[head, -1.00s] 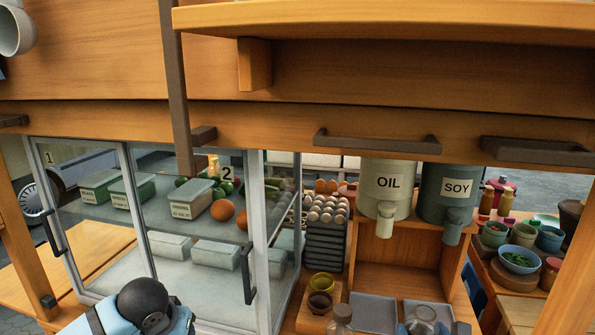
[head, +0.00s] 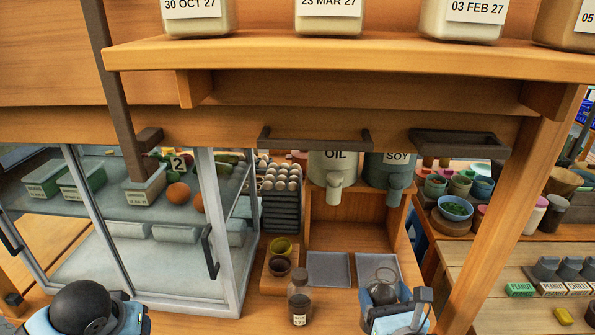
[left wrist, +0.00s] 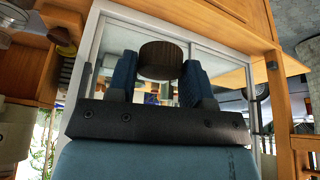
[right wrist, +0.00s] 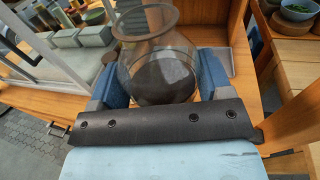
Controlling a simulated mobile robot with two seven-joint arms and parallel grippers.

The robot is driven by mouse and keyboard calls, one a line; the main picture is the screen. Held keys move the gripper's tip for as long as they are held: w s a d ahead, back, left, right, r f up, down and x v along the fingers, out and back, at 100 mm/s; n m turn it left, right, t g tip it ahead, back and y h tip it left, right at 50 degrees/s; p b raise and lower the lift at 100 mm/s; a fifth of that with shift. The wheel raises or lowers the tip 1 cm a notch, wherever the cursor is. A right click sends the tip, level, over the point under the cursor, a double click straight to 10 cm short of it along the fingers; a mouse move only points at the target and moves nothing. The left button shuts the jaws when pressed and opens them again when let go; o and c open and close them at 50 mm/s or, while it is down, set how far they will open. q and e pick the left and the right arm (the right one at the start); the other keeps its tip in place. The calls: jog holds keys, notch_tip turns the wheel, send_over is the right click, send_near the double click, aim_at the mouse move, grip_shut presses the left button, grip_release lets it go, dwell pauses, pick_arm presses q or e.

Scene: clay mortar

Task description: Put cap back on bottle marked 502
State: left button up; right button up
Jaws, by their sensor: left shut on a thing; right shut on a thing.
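My left gripper (left wrist: 158,82) is shut on a dark brown round cap (left wrist: 160,60) in the left wrist view. In the head view my left arm shows at the lower left, and its fingertips cannot be made out. My right gripper (head: 388,293) is shut on a clear, round-bodied glass bottle (right wrist: 155,65) with a wide open mouth and dark contents. No marking is readable on it. Another glass bottle (head: 300,298) with dark contents stands upright on the counter, left of my right gripper. Its pale label is too small to read surely.
A glass-doored cabinet (head: 207,190) stands at the left. Two grey trays (head: 328,270) and small bowls (head: 281,247) lie on the counter. OIL (head: 334,175) and SOY (head: 388,170) dispensers hang behind. A wooden shelf (head: 350,60) with dated jars overhangs, and a wooden post (head: 515,200) rises at the right.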

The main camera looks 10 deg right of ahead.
jog(key=w+a+n+g+y, duration=0.1)
jog(key=w+a+n+y, duration=0.1)
jog(key=a, duration=0.4)
jog(key=w+a+r+n+g+y, duration=0.1)
jog(key=w+a+n+y, duration=0.2)
jog(key=a+y, duration=0.2)
jog(key=w+a+n+g+y, duration=0.2)
jog(key=a+n+y, duration=0.1)
jog(key=a, duration=0.4)
jog(key=shift+w+r+y, duration=0.2)
jog(key=shift+w+y, duration=0.15)
jog(key=shift+y, duration=0.25)
